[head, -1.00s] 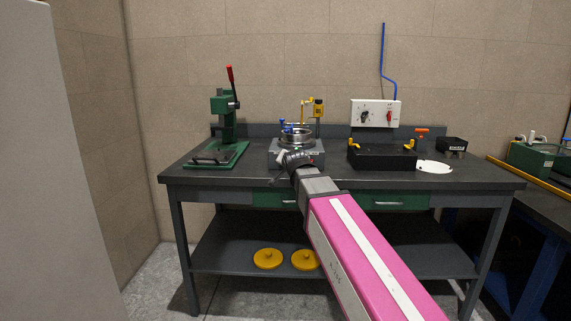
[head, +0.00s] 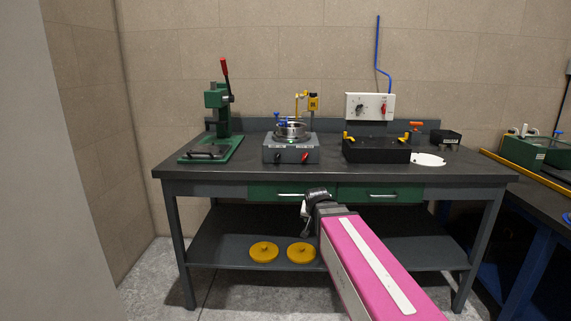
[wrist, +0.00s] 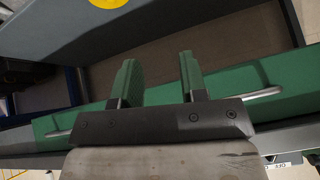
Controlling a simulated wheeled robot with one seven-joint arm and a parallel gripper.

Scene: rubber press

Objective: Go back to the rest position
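My gripper (wrist: 158,80) shows in the wrist view with its two green-padded fingers apart and nothing between them. In the head view my gripper (head: 306,218) hangs in front of the workbench (head: 400,181), below the tabletop, near the green drawers. The left green drawer (head: 265,193) is behind it, and a green drawer front with a metal handle also lies behind the fingers in the wrist view (wrist: 230,92). My fingertips are small and partly hidden in the head view.
On the bench stand a green lever press (head: 221,115), a grey unit with a metal ring (head: 291,150), a black box (head: 376,152) and a white disc (head: 429,160). Two yellow discs (head: 264,252) lie on the lower shelf. A second bench (head: 535,190) stands at right.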

